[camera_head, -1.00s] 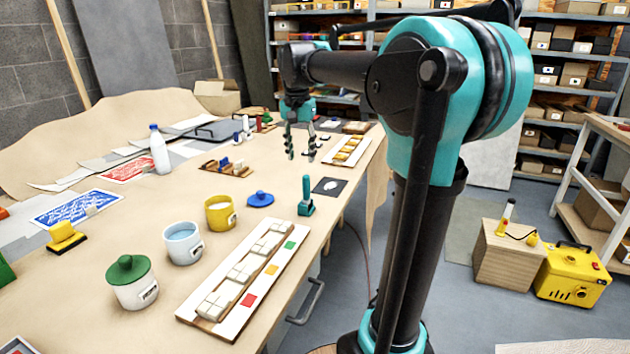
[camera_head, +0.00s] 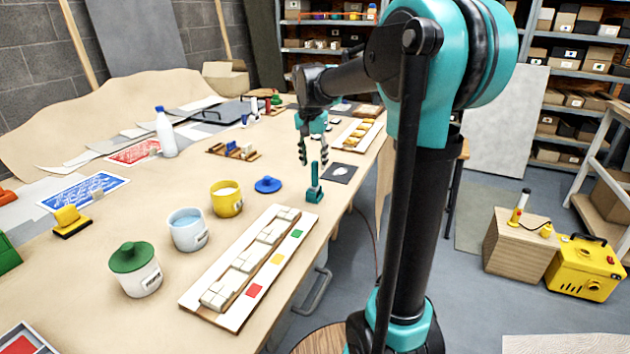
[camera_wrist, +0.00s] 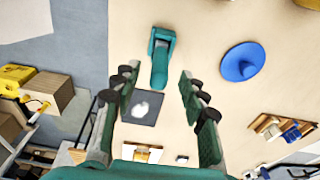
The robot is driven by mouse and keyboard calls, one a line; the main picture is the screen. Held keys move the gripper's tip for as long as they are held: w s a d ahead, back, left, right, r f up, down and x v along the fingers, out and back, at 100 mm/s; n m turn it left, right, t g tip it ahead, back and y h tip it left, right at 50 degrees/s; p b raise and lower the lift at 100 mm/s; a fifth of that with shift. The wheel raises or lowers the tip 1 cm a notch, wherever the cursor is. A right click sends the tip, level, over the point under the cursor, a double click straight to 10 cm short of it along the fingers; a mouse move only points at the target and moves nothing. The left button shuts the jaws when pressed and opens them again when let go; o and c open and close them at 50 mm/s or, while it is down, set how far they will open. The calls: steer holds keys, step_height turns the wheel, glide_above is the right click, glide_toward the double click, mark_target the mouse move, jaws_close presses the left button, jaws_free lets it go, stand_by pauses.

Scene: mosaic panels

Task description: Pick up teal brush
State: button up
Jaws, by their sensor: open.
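The teal brush (camera_head: 314,186) stands upright on the table near its right edge, handle up. In the wrist view the brush (camera_wrist: 160,58) lies ahead of the fingertips, roughly midway between them. My gripper (camera_head: 313,150) is open and empty, pointing down, just above and behind the brush in the head view. In the wrist view both fingers of my gripper (camera_wrist: 158,88) are spread apart with nothing between them touching.
A blue lid (camera_head: 268,185) lies left of the brush, and a dark card with a white patch (camera_head: 339,173) lies to its right. A yellow cup (camera_head: 227,199) and a long tile tray (camera_head: 213,323) stand nearer. A white bottle (camera_head: 165,135) stands further left.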

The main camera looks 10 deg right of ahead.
mark_target(316, 173)
steer(key=shift+w+d+f, duration=0.1)
steer(key=shift+w+f, duration=0.1)
steer(key=shift+f, duration=0.7)
steer(key=shift+w+d+f, duration=0.15)
steer(key=shift+f, duration=0.8)
steer(key=shift+w+d+f, duration=0.1)
steer(key=shift+w+f, duration=0.1)
steer(key=shift+f, duration=0.7)
steer(key=shift+c, duration=0.6)
jaws_close()
